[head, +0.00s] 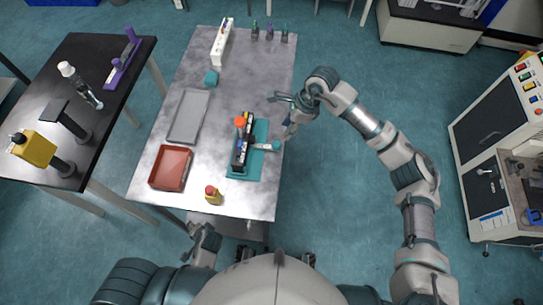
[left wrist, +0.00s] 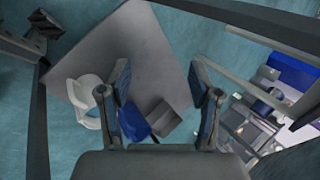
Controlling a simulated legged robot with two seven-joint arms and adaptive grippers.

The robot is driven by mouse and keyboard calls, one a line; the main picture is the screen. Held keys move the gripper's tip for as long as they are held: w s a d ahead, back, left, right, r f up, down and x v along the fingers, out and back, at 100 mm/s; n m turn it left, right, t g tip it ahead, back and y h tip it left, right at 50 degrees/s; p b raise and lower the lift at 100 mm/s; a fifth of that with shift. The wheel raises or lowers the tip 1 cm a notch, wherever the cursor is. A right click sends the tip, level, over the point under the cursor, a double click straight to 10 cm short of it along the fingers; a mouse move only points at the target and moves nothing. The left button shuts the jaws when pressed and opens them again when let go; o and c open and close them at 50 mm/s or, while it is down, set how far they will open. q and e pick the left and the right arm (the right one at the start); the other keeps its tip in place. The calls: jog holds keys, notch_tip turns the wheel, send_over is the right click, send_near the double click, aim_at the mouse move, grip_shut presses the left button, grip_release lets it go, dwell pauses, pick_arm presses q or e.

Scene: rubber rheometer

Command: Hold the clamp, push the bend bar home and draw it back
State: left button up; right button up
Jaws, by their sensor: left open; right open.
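On the grey table, a black clamp (head: 243,150) with an orange knob (head: 239,121) stands on a teal base plate (head: 245,174). A pale bar with a teal end, seemingly the bend bar (head: 264,146), sticks out from its right side. My right gripper (head: 281,114) is open and empty, above the table's right edge, beyond and right of the bar. My left gripper (head: 198,232) is low at the table's front edge, away from the clamp. In the left wrist view it is open (left wrist: 163,88), with nothing between its fingers.
A red tray (head: 163,182), a grey tray (head: 177,133) and a yellow button box with a red top (head: 213,199) are on the table. A white rack (head: 217,50) and small bottles stand at the far end. A black side table (head: 95,60) is left.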

pick_arm(q)
jog(key=s+a+r+g+y, duration=0.15)
jog(key=a+r+y, duration=0.35)
jog(key=r, duration=0.8)
jog(key=a+r+m+g+y, duration=0.1)
jog(key=a+r+g+y, duration=0.15)
jog(key=r+y, duration=0.75)
jog(key=s+a+r+g+y, duration=0.15)
jog(key=a+r, duration=0.35)
jog(key=r, duration=1.2)
jog(key=m+t+h, duration=1)
jog(key=m+t, duration=0.5)
jog(key=m, duration=0.5)
send_near(244, 125)
jog(key=x, duration=1)
jog(key=shift+w+a, duration=0.25)
jog(key=shift+w, duration=0.05)
jog(key=shift+w+a+f, duration=0.1)
jog(key=shift+w+a, duration=0.15)
jog(key=shift+a, duration=0.5)
pick_arm(e)
jog(key=shift+d, duration=0.2)
